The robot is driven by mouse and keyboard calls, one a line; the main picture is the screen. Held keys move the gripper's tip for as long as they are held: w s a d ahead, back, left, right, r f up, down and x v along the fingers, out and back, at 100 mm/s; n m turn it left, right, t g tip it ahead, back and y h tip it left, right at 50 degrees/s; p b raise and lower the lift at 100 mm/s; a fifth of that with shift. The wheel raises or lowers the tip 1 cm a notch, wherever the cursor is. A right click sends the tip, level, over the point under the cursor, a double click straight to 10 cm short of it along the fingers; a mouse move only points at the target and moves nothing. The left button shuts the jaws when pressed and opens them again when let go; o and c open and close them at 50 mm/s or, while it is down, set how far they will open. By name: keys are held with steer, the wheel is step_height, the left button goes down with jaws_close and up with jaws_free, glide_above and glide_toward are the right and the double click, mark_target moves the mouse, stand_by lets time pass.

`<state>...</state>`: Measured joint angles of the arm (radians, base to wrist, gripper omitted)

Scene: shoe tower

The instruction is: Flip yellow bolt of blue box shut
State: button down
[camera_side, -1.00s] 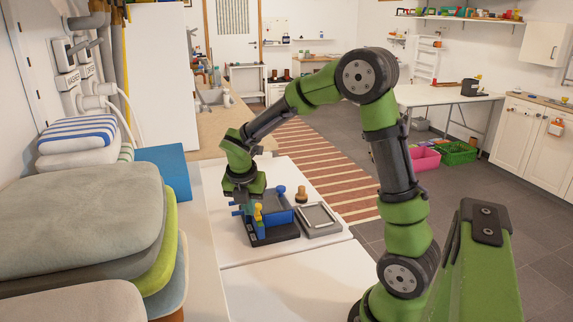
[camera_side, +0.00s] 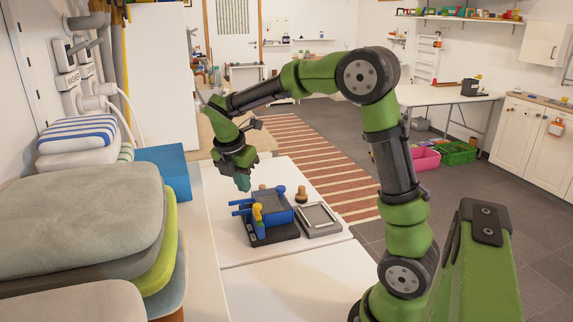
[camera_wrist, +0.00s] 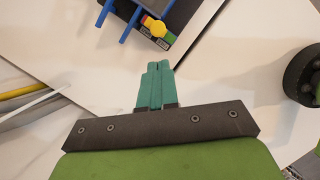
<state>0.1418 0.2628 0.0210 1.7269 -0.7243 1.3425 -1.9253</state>
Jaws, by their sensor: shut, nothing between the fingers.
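The blue box (camera_side: 280,213) sits on a dark base (camera_side: 274,236) on the white table. Its yellow bolt (camera_side: 257,212) stands at the near left side in the side view. In the wrist view the yellow bolt knob (camera_wrist: 155,27) is at the top, next to a small green patch and blue bars (camera_wrist: 127,20). I cannot tell the bolt's exact position. My gripper (camera_side: 243,186) has teal fingers and is above and to the left of the box, apart from it. In the wrist view my gripper (camera_wrist: 157,68) is shut and empty, pointing toward the bolt side.
A grey tray (camera_side: 317,219) lies right of the box, with a wooden knob-shaped piece (camera_side: 301,194) behind it. Folded towels (camera_side: 80,225) and a blue block (camera_side: 164,172) line the left. The table front (camera_side: 285,280) is clear.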

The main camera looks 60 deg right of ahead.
steer(key=x, duration=0.8)
steer(key=shift+w+d, duration=0.25)
steer(key=shift+d, duration=0.2)
steer(key=shift+w+d, duration=0.2)
steer(key=shift+d, duration=0.25)
steer(key=v, duration=1)
steer(key=s+a+r+m+t+y, duration=0.2)
steer(key=s+a+m, duration=0.5)
steer(key=m, duration=0.4)
steer(key=s+a+r+m+t+y, duration=0.1)
steer(key=s+a+m+t+y, duration=0.2)
steer(key=s+a+m+t, duration=0.2)
steer(key=shift+s+a+r+m+y, duration=0.35)
steer(key=shift+s+a+m, duration=1.4)
steer(key=shift+s+m, duration=1.1)
